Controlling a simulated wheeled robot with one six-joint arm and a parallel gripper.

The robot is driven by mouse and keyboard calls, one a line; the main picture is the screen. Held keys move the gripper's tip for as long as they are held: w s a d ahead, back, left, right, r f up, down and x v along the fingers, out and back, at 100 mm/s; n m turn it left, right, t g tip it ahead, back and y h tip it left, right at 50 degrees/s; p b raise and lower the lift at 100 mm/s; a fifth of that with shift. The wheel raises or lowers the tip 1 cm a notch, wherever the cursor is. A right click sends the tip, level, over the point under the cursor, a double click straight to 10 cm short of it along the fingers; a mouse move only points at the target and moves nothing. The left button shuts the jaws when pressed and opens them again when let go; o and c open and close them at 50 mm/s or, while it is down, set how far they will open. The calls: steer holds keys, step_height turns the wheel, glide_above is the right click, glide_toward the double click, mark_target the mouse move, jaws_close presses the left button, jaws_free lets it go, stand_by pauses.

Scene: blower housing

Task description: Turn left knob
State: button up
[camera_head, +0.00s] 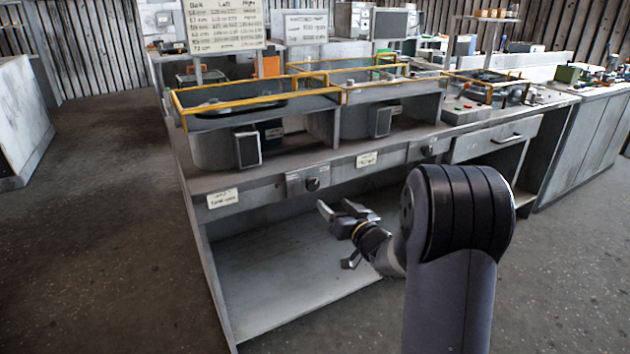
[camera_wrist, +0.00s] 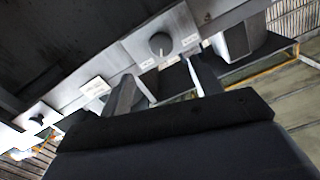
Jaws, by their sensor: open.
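The left knob (camera_head: 312,184) is a small dark round knob on a grey plate on the bench's front rail. In the wrist view, which looks roughly upside down, the left knob (camera_wrist: 160,44) shows just beyond the fingertips, near the middle. A pointer mark shows on its face. My gripper (camera_head: 338,209) is in front of the rail, a little below and right of the left knob. Its two fingers stand apart in the wrist view (camera_wrist: 160,72), with nothing held between them. The knob looks clear of the fingers; the exact gap cannot be told.
A second knob (camera_head: 427,150) sits further right on the rail; it also shows in the wrist view (camera_wrist: 36,120). Paper labels (camera_head: 222,198) are on the rail. Blower housings with yellow rails (camera_head: 260,104) stand on the bench above. An open lower shelf (camera_head: 290,285) lies below.

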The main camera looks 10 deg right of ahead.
mark_target(314, 186)
steer(key=x, duration=1)
steer(key=shift+w+a, duration=0.1)
steer(key=shift+w, duration=0.2)
steer(key=c, duration=0.9)
steer(key=shift+b, duration=0.5)
steer(key=shift+c, duration=0.3)
